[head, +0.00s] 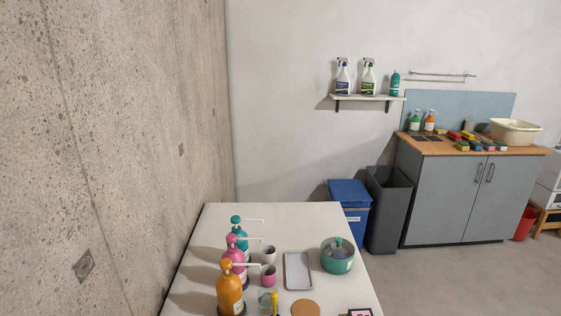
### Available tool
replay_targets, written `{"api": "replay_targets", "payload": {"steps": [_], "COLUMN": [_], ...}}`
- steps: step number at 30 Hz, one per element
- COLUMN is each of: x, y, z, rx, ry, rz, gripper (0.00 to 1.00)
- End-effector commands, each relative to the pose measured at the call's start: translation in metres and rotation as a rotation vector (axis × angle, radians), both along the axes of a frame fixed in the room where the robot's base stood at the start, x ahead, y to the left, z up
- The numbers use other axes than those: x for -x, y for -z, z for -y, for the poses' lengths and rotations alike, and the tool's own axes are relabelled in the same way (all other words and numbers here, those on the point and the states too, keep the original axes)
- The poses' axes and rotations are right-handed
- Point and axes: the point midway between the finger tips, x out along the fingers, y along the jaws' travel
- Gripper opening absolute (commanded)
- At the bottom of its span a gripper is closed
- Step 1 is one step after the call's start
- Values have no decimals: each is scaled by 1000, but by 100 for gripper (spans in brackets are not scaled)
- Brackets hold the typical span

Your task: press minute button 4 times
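No button marked as a minute button can be made out in the head view. A small dark-framed item with a pink face (360,312) sits at the near right edge of the white table (220,215). It is cut off by the bottom of the picture, and I cannot tell what it is. My gripper and arm do not show in this view.
Orange (230,290), pink (236,262) and teal (238,240) pump bottles line the table's left side, spouts pointing right over cups. A grey tray (298,271), green pot (337,258) and round brown disc (305,308) lie right of them. A concrete wall (110,150) stands left.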

Motion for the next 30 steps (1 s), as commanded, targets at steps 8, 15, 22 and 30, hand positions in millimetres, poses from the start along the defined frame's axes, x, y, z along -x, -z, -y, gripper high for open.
{"api": "replay_targets", "payload": {"steps": [8, 15, 22, 30], "x": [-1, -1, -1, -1], "y": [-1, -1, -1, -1], "z": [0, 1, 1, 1], "rx": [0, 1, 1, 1], "ry": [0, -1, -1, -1], "rz": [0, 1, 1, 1], "gripper": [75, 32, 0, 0]}}
